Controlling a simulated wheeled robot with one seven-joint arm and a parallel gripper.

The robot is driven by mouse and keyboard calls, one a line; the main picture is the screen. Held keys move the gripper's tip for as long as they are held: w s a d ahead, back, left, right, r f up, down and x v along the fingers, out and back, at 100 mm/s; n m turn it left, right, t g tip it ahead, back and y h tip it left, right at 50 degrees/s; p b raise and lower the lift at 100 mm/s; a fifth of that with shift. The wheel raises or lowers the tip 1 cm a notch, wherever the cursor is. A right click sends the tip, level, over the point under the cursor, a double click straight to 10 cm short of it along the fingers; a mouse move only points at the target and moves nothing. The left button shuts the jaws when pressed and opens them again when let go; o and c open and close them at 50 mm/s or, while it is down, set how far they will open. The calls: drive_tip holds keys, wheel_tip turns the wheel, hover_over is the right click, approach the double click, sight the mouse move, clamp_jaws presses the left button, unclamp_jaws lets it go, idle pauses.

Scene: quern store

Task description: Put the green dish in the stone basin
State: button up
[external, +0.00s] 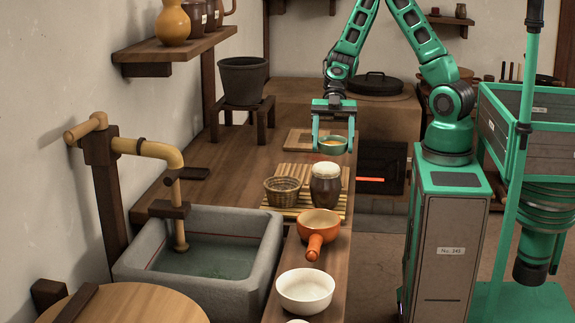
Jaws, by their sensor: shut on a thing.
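The green dish (332,144) is a small shallow bowl with an orange-brown inside. My gripper (333,140) points down and is shut on the dish, with a finger at either side. The dish is held level above the counter, near its right edge. The stone basin (268,256) is grey, square and sunk at the front left of the counter, with greenish water in it. The dish is behind and to the right of the basin, well apart from it.
A bamboo spout (160,150) overhangs the basin. A grey pot (243,80) stands on a stool behind.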

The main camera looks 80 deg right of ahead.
hover_over(311, 174)
wheel_tip(311, 174, down, 6)
drive_tip(key=shift+f, duration=2.05)
drive_tip(key=o, duration=1.1)
drive_tip(key=shift+o, duration=0.2)
